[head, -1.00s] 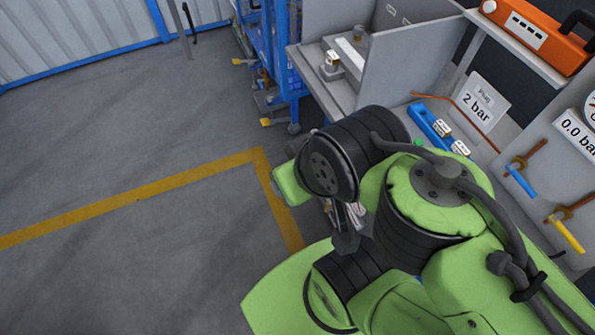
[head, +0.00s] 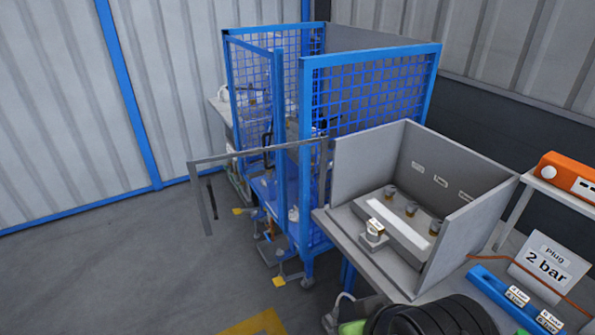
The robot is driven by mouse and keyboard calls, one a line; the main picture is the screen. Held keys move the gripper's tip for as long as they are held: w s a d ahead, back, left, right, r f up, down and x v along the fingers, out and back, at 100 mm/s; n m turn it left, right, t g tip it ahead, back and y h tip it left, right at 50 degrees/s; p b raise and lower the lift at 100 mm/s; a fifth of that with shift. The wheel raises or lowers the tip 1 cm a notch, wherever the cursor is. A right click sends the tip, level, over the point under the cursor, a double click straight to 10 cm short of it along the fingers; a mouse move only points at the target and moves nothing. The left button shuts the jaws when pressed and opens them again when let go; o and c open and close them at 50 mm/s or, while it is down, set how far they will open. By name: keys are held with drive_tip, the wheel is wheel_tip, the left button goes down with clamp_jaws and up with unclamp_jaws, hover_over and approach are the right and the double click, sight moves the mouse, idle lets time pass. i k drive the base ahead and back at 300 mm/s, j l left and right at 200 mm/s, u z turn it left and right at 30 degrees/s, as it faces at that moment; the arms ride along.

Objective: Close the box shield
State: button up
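A grey, three-walled box (head: 365,165) stands open at the front on the grey bench. A thin grey frame (head: 262,151) reaches out leftward from near the box's left front edge and bends down at its far end. It looks like the box shield standing open; whether it has a clear pane I cannot tell. Inside the box are a light plate (head: 398,226), several small cylinders and a small labelled block (head: 375,229). My gripper is not in view; only part of my arm shows at the bottom edge, below the box.
A blue mesh cage (head: 375,85) stands behind and left of the box. A blue bar (head: 500,290), a "2 bar" sign (head: 550,258) and an orange case (head: 570,178) are at the right. The floor at the left is clear, with a yellow line (head: 262,324) at the bottom.

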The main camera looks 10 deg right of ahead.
sight(197, 188)
drive_tip(key=i+j+z, duration=0.7)
drive_tip(key=j+z, duration=0.3)
drive_tip(key=j, duration=0.15)
drive_tip(key=i+j+z, duration=0.15)
drive_tip(key=j+z, duration=0.35)
drive_tip(key=j, duration=0.2)
drive_tip(key=j+z, duration=0.5)
drive_tip(key=j, duration=0.25)
drive_tip(key=k+j+z, duration=0.1)
drive_tip(key=j+z, duration=0.4)
drive_tip(key=j, duration=0.3)
drive_tip(key=k+j+z, duration=0.25)
drive_tip(key=j+z, duration=0.25)
drive_tip(key=j, duration=0.2)
drive_tip(key=k+j+u, duration=0.2)
drive_tip(key=j+u, duration=0.25)
drive_tip(key=k+j+u, duration=0.1)
drive_tip(key=j+u, duration=0.15)
drive_tip(key=u, duration=0.25)
drive_tip(key=j+u, duration=0.45)
drive_tip(key=k, duration=0.05)
